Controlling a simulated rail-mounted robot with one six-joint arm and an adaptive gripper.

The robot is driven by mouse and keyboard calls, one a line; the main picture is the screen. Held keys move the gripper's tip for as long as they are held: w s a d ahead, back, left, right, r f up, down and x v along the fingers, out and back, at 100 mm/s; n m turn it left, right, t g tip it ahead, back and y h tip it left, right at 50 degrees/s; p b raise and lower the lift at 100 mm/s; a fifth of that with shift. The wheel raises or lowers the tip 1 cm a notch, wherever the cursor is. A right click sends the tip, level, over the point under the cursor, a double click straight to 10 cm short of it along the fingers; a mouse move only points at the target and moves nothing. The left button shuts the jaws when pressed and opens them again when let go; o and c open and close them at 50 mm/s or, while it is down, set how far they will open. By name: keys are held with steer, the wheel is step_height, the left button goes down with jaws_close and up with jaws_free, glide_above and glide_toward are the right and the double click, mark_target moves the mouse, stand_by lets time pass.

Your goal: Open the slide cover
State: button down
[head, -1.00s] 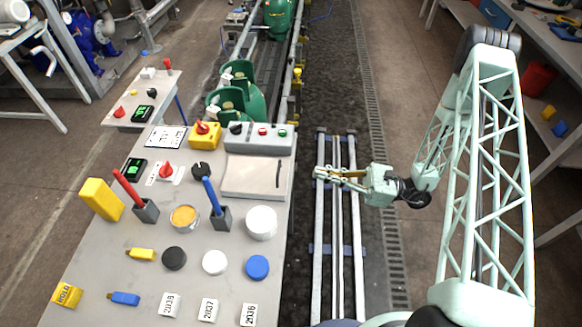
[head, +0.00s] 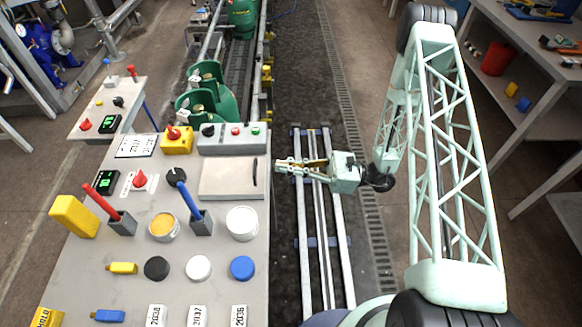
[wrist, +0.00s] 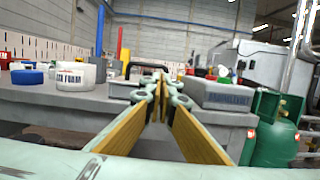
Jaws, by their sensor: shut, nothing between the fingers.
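The slide cover (head: 226,180) is a flat pale panel at the right edge of the grey table, with a dark bar handle (head: 255,172) along its right side. In the wrist view the handle (wrist: 146,66) shows as a dark arch, partly behind my fingertips. My gripper (head: 279,166) is beside the table's right edge, pointing left at the handle, a short way apart from it. Its fingers, with yellowish inner pads, meet at the tips in the wrist view (wrist: 160,76) and hold nothing. What lies under the cover is hidden.
A grey button box (head: 232,138) stands just behind the cover. A white round tub (head: 242,223) and a blue pen in a holder (head: 200,222) are in front and left. Green gas cylinders (head: 205,92) stand beyond the table. The floor rails (head: 322,240) right of the table are clear.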

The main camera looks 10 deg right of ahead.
steer(key=shift+x, duration=2.65)
steer(key=shift+r, duration=0.2)
steer(key=shift+r, duration=0.35)
